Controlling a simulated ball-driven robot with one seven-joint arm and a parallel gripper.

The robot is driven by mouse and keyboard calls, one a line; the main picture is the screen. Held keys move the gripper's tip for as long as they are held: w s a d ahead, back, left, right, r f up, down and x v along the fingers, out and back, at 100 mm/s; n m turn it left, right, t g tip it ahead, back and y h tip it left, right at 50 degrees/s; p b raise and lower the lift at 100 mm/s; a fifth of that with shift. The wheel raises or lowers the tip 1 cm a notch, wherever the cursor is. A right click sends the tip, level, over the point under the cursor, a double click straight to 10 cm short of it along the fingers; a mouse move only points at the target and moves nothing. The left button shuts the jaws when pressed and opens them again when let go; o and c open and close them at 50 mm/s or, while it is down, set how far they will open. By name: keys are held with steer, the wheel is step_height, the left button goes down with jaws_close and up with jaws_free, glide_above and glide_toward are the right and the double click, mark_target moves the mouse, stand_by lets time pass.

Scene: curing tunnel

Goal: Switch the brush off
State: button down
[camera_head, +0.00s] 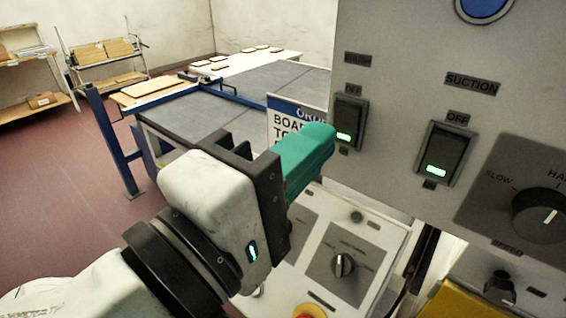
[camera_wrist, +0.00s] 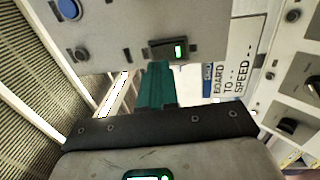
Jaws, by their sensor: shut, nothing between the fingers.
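The left rocker switch (camera_head: 349,122) is black, on a grey control panel (camera_head: 405,65). A small dark label, too blurred to read surely but possibly BRUSH, and an OFF label (camera_head: 353,90) sit above it. Its green light is lit at the lower end. My gripper (camera_head: 326,136) is shut and empty, its green fingers pointing at this switch and beside its lower left edge. I cannot tell whether they touch it. In the wrist view the fingertips (camera_wrist: 158,66) end just by the rocker switch (camera_wrist: 175,49), whose green light shows.
A second rocker marked SUCTION (camera_head: 446,153), also lit green, is to the right, with a speed knob (camera_head: 540,213) beyond. A blue button (camera_head: 483,8) is above. Below are a lower panel with a knob (camera_head: 343,264) and an orange-red button (camera_head: 309,312). A conveyor table (camera_head: 190,118) stands behind.

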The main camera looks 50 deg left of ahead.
mark_target(344, 114)
steer(key=shift+p+x, duration=0.3)
steer(key=shift+x, duration=1.4)
